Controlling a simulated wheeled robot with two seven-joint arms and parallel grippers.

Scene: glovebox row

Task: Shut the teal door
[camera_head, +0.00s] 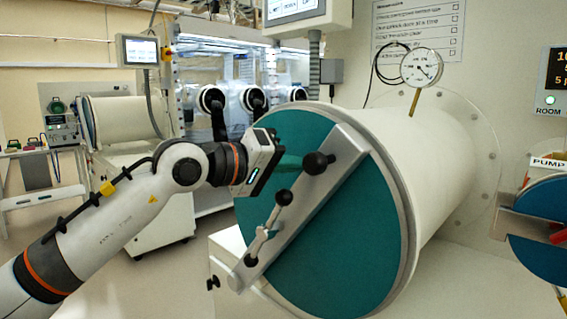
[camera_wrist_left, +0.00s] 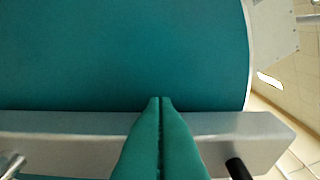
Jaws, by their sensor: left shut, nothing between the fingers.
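The teal door (camera_head: 340,240) is a large round disc at the near end of a white cylinder (camera_head: 440,160). It lies at or close to the cylinder's mouth; I cannot tell whether a gap is left. A grey bar (camera_head: 300,215) with black knobs crosses the door slantwise. My left gripper (camera_head: 298,162) is shut and empty, its teal fingers pointing at the upper part of the bar. In the left wrist view the shut fingers (camera_wrist_left: 160,102) overlap the bar (camera_wrist_left: 75,125), with the door (camera_wrist_left: 130,50) beyond. Contact cannot be told. My right gripper is out of view.
A pressure gauge (camera_head: 421,67) stands on top of the cylinder. A blue round part (camera_head: 545,200) sits at the right edge under a pump label. Behind are a glovebox with black ports (camera_head: 252,98) and another white cylinder (camera_head: 120,118). Floor is clear at lower left.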

